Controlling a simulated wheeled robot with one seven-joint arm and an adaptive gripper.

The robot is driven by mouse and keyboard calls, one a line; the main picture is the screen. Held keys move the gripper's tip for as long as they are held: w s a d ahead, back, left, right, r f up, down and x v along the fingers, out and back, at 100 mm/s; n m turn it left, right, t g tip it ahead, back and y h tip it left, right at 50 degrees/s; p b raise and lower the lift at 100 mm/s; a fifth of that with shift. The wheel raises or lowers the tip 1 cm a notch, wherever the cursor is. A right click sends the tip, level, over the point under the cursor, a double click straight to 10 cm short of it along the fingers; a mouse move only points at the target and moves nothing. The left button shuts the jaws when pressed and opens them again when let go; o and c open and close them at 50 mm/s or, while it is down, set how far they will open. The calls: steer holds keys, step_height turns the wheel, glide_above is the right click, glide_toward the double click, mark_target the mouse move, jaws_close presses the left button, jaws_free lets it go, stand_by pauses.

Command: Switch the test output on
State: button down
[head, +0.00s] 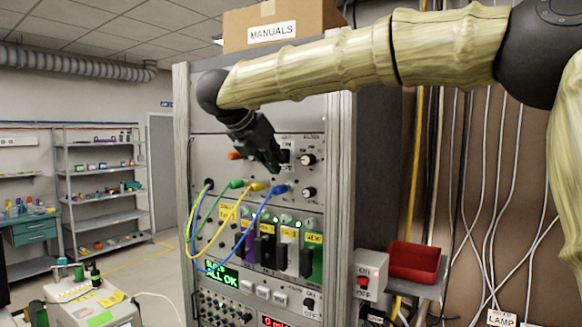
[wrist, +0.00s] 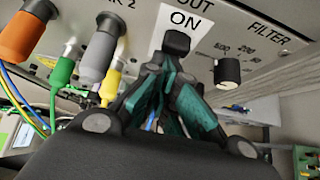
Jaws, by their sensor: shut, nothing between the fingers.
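The test output switch is a small dark toggle (wrist: 177,42) on a white patch marked OUT and ON, on the grey front panel. In the head view the ON label (head: 287,144) shows just right of my gripper. My gripper (head: 275,165) is shut and empty, close in front of the panel. In the wrist view my gripper's fingertips (wrist: 172,68) meet just below the toggle. I cannot tell whether they touch it. The toggle's lower part and any lower label are hidden behind the fingers.
A black FILTER knob (wrist: 227,72) sits right of the switch. Orange (wrist: 28,35), green, grey and yellow plugs with hanging cables lie to its left. Below are coloured modules and a green display (head: 221,277) reading ALL OK. A MANUALS box (head: 280,20) stands on the rack.

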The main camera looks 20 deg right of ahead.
steer(key=shift+r, duration=0.4)
steer(key=v, duration=0.9)
steer(key=shift+a, duration=0.25)
